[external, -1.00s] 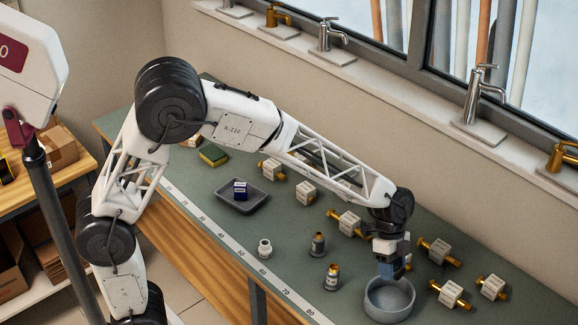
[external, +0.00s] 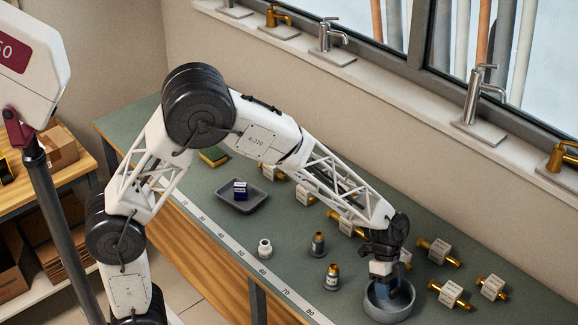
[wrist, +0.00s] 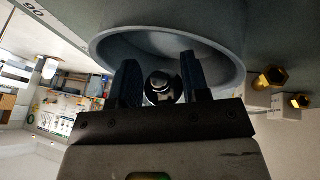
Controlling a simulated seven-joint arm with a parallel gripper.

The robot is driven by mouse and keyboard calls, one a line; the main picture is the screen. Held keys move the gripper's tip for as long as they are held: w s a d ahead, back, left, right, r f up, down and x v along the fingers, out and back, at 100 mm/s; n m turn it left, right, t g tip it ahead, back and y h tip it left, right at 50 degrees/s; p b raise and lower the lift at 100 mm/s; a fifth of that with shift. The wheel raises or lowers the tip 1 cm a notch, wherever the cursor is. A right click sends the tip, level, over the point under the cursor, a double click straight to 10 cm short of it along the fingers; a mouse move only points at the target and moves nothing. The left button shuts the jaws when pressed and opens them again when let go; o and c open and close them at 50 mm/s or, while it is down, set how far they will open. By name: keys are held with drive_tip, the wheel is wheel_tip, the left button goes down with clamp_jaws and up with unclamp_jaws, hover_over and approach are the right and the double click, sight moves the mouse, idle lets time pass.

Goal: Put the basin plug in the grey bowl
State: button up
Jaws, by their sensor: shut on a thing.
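The grey bowl (external: 388,313) stands near the front right part of the green bench. My gripper (external: 384,288) points down into the bowl's opening, with its fingertips hidden or hard to make out there. In the wrist view my gripper (wrist: 160,72) is shut on a small round, dark and shiny piece, the basin plug (wrist: 160,88), between its two fingers. The bowl (wrist: 228,68) opens just beyond the fingers in that view. I cannot tell whether the plug touches the bowl.
Brass-ended valves with white tags (external: 450,293) lie to the right of and behind the bowl. Two small cartridges (external: 332,277) (external: 318,244) and a white fitting (external: 265,248) stand to its left.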

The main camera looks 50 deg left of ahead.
sight(391, 291)
drive_tip(key=shift+f, duration=0.55)
drive_tip(key=o, duration=1)
drive_tip(key=shift+r, duration=0.15)
drive_tip(key=shift+r, duration=3.35)
